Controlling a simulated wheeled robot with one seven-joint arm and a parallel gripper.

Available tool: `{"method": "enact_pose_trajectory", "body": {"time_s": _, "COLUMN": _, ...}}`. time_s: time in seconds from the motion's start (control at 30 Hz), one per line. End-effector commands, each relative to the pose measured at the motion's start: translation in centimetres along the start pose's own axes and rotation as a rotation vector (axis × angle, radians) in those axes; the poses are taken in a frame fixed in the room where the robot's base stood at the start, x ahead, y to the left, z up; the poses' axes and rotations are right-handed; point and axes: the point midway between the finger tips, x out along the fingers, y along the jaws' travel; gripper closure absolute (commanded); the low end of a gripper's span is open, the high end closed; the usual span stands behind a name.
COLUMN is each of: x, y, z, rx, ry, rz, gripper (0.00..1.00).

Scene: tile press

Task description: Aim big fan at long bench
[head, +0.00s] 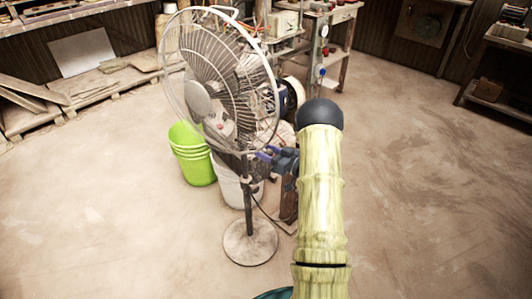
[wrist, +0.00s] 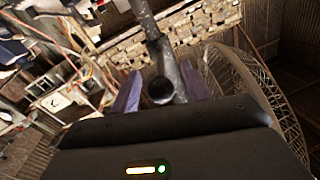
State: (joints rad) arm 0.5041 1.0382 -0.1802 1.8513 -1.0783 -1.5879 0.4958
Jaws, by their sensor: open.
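The big fan (head: 212,95) stands upright on a round base (head: 250,242), its wire cage facing left and slightly forward. My gripper (head: 264,155) is at the fan's pole, just below the cage. In the wrist view the two blue fingers of my gripper (wrist: 160,92) are open, one on each side of a dark round-ended stub (wrist: 161,90) at the fan's pole. I cannot tell whether they touch it. The fan's cage (wrist: 258,95) shows at the right there. A long bench (head: 75,12) runs along the wall at top left in the head view.
A green bucket stack (head: 192,155) and a white bucket (head: 228,187) stand close behind the fan. Pallets with boards (head: 80,88) lie under the long bench. A machine bench (head: 335,35) stands behind, a shelf (head: 505,65) at right. Floor is clear left and right.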

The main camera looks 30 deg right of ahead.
Motion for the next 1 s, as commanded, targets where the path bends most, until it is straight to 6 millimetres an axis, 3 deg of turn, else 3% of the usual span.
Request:
{"method": "enact_pose_trajectory", "body": {"time_s": 0.3, "x": 0.39, "y": -0.04, "z": -0.01, "rx": 0.001, "ry": 0.0, "rz": -0.001, "gripper": 0.54}}
{"method": "enact_pose_trajectory", "body": {"time_s": 0.53, "x": 0.37, "y": -0.03, "z": -0.01, "rx": 0.001, "ry": 0.0, "rz": 0.0, "gripper": 0.98}}
{"method": "enact_pose_trajectory", "body": {"time_s": 0.57, "x": 0.36, "y": -0.03, "z": 0.0, "rx": 0.001, "ry": 0.0, "rz": 0.0, "gripper": 1.0}}
{"method": "enact_pose_trajectory", "body": {"time_s": 1.0, "x": 0.08, "y": 0.6, "z": -0.13, "rx": 0.001, "ry": 0.008, "rz": 0.036, "gripper": 1.0}}
